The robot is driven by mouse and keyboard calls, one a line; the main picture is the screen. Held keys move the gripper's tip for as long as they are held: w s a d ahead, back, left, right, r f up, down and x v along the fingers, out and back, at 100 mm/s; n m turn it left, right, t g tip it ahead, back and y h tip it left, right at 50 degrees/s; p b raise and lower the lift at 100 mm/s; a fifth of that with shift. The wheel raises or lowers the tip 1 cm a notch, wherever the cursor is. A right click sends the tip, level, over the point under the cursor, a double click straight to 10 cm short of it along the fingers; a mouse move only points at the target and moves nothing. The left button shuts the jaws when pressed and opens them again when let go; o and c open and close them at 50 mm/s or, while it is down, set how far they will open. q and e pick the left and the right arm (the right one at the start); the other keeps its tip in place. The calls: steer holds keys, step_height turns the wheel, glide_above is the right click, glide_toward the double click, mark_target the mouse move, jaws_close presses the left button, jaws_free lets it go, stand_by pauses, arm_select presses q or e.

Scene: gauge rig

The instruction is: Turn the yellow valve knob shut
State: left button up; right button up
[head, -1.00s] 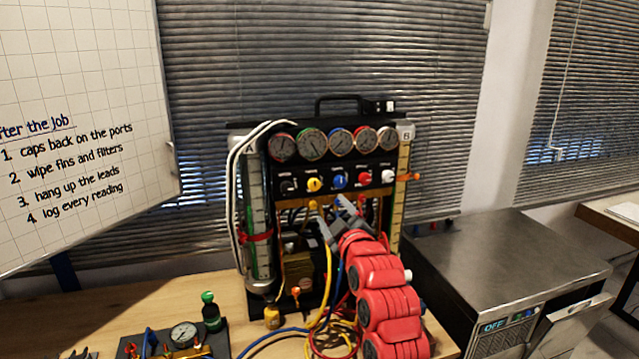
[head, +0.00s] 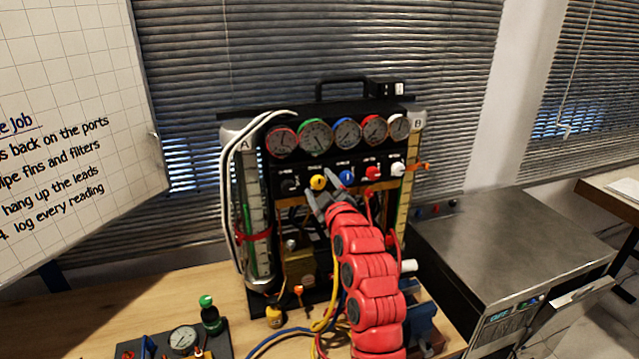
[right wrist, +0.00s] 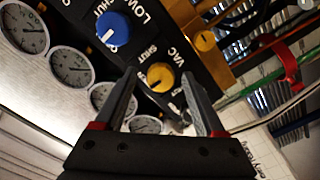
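The yellow valve knob (head: 318,181) is on the black panel below the row of gauges, between a black knob and a blue knob (head: 347,177). My right gripper (head: 321,191), on the red arm, is just below and in front of it. In the right wrist view the yellow knob (right wrist: 160,77) appears between the two fingertips, beside the words VAC and SHUT. The fingers stand open, with a gap on each side of the knob; I cannot tell whether they reach around it. My left gripper is not in view.
A red knob (head: 373,173) and a white knob (head: 398,169) are further right on the panel. Yellow, blue and red hoses hang below. A small gauge manifold (head: 183,340) and a green-capped bottle (head: 210,315) are on the wooden bench. A steel machine (head: 510,245) stands right.

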steer(key=shift+c, duration=1.1)
steer(key=c, duration=0.5)
jaws_close()
steer(key=shift+f, duration=0.1)
